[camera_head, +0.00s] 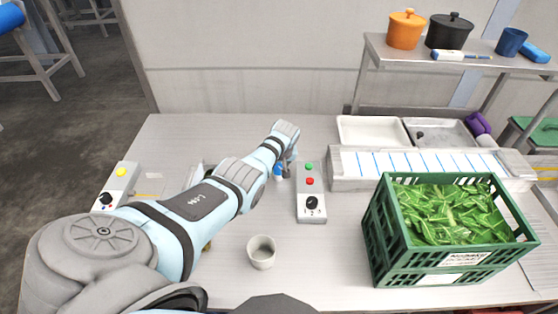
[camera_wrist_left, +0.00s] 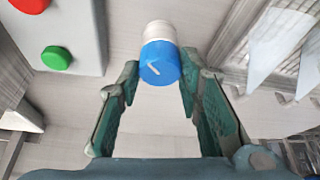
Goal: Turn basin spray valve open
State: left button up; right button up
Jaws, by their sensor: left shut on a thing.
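A blue knob (camera_wrist_left: 158,66) with a white pointer line sits on a white cylindrical body (camera_wrist_left: 160,32); it looks like the spray valve. The pointer line lies slanted in the left wrist view. My left gripper (camera_wrist_left: 160,78) is shut on the knob, with one green-padded finger on each side. In the head view the knob (camera_head: 279,171) shows as a small blue spot beside my left gripper (camera_head: 286,164), left of a control box. My left arm hides part of the table, and I cannot make out the basin. My right gripper is not in view.
The control box (camera_head: 311,182) has green and red buttons and a black dial. A white cup (camera_head: 262,252) stands near the front. A green crate (camera_head: 376,236) of leafy packs is at right. Another box (camera_head: 122,184) is at far left. Trays lie at the back.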

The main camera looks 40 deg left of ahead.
pick_arm(q)
jog(key=o, duration=1.2)
jog(key=shift+w, duration=0.1)
jog(key=shift+c, duration=0.2)
jog(key=shift+r, duration=0.1)
jog(key=v, duration=1.2)
